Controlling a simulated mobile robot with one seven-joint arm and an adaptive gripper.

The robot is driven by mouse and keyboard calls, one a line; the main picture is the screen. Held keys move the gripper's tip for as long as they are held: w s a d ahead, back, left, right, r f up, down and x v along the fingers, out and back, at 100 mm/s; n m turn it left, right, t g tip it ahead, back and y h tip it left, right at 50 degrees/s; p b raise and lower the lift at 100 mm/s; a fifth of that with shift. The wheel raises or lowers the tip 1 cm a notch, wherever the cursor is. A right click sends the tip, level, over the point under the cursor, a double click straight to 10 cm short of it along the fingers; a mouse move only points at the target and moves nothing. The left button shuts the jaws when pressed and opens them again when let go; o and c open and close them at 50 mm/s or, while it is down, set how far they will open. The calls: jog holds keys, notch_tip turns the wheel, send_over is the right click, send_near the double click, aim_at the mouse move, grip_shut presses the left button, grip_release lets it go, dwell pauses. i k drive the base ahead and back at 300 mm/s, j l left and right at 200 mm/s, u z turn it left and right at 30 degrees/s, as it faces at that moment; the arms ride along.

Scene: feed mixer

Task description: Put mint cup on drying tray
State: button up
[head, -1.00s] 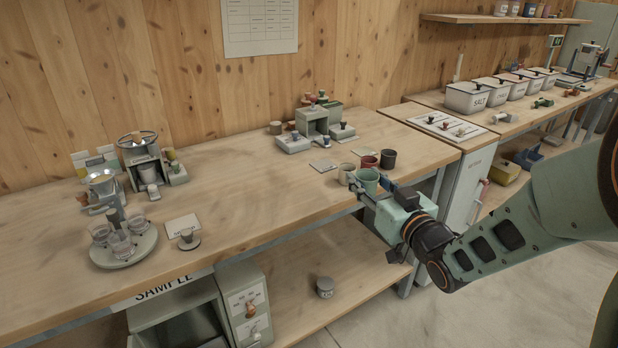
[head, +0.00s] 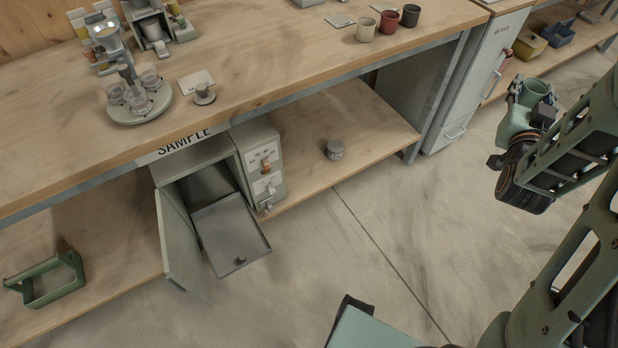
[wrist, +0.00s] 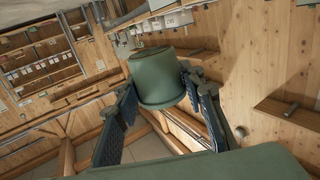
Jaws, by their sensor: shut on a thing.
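The mint cup (head: 534,90) is a plain green cup, held in the air at the right of the head view, clear of the bench. My gripper (head: 526,104) is shut on it. In the wrist view the cup (wrist: 163,78) sits between the two dark finger pads; its inside is hidden there. A flat grey tray (head: 228,232) with a small knob sticks out of the open cabinet under the SAMPLE sign. It looks bare and may be the drying tray; no label shows on it. The cup is far to its right and apart from it.
The cabinet door (head: 176,245) hangs open left of the tray. A control panel (head: 262,170) with knobs is on its right. Beige, red and dark cups (head: 410,15) stand on the bench. The floor before the bench is open.

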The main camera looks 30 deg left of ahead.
aim_at(234, 241)
jog(key=k+j+u, duration=0.1)
jog(key=k+j, duration=0.15)
jog(key=k+j+u, duration=0.15)
jog(key=j, duration=0.35)
jog(key=k+j+u, duration=0.1)
jog(key=k+j, duration=0.15)
jog(key=j, duration=0.15)
